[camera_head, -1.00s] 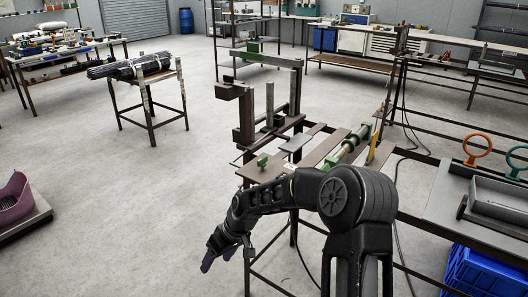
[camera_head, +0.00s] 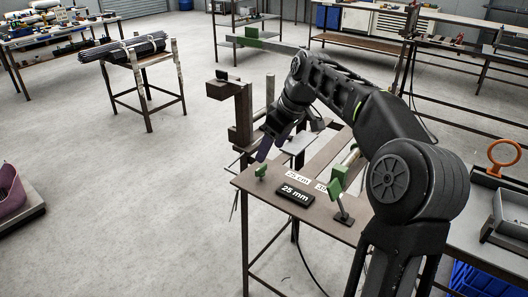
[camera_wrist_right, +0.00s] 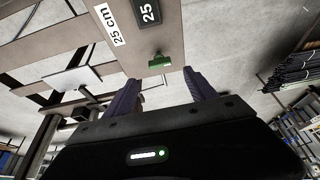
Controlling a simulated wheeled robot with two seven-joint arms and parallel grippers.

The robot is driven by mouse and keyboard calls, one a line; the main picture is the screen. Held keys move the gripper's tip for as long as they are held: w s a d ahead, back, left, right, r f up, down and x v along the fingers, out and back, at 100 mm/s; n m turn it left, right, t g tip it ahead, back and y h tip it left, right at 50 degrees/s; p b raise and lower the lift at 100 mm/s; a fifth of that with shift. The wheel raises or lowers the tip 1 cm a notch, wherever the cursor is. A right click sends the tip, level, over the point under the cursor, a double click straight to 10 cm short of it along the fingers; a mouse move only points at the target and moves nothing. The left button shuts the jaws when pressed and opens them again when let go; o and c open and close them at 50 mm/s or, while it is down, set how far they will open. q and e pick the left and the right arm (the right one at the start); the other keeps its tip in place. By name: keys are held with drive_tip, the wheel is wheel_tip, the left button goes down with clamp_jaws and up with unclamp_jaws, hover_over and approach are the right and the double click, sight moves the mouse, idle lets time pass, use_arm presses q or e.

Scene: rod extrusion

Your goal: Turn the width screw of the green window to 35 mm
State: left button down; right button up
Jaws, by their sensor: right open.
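A small green screw knob (camera_head: 261,171) stands at the near left corner of the brown bench top. In the right wrist view the green knob (camera_wrist_right: 160,61) lies just beyond and between my purple fingertips, not touching them. My right gripper (camera_head: 268,154) is open and empty, pointing down near the knob; its spread fingers also show in the right wrist view (camera_wrist_right: 160,84). A black display (camera_head: 295,195) beside the knob reads 25 mm. My left gripper is out of view.
A white 25 cm label (camera_head: 298,176) and an upright green plate on a stand (camera_head: 338,182) are to the right of the knob. A dark steel post frame (camera_head: 241,120) rises behind. Open floor lies left of the bench.

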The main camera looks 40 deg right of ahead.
sight(261, 167)
drive_tip(key=shift+p+x, duration=0.3)
drive_tip(key=shift+x, duration=3.6)
drive_tip(key=c, duration=1.4)
